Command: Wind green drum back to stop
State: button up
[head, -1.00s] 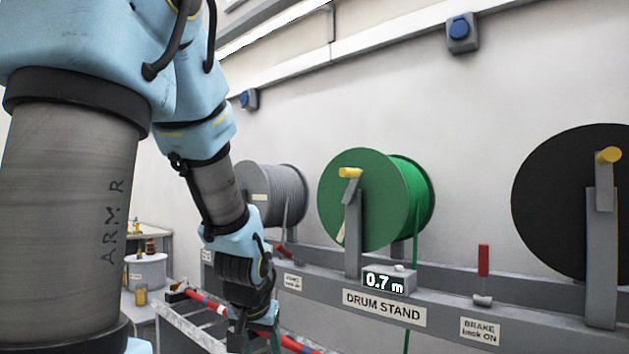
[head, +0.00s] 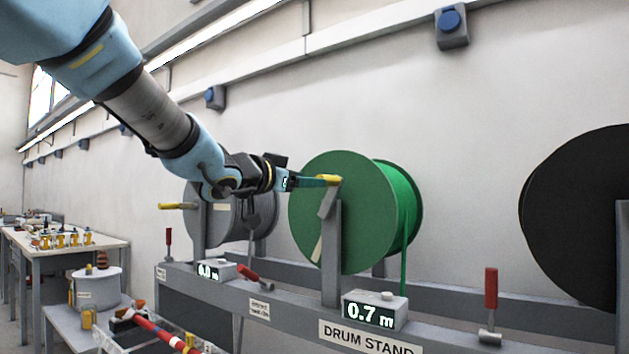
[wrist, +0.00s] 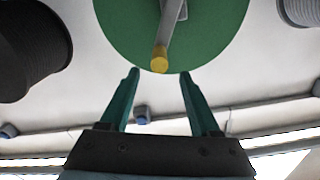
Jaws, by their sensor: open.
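The green drum (head: 338,228) stands upright on its stand, with green cable on its right side and a strand hanging down. Its yellow crank knob (head: 330,180) is at the upper part of the drum face, on a grey arm. My gripper (head: 322,181) is raised at the knob from the left in the head view. In the wrist view my gripper (wrist: 159,74) is open, its two green fingers spread to either side of the yellow knob (wrist: 159,58), which sits at the level of the fingertips or just beyond. Contact with the knob cannot be told. The green drum (wrist: 115,25) fills the top there.
A display reading 0.7 m (head: 373,310) sits on the drum stand (head: 290,303). A grey drum (head: 230,225) stands to the left, partly behind my wrist, and a black drum (head: 580,215) to the right.

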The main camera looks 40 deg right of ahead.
jog(key=p+x, duration=0.2)
jog(key=x, duration=0.6)
jog(key=shift+d+f, duration=0.1)
jog(key=shift+d, duration=0.2)
jog(key=shift+c, duration=0.3)
grip_shut()
dwell(0.7)
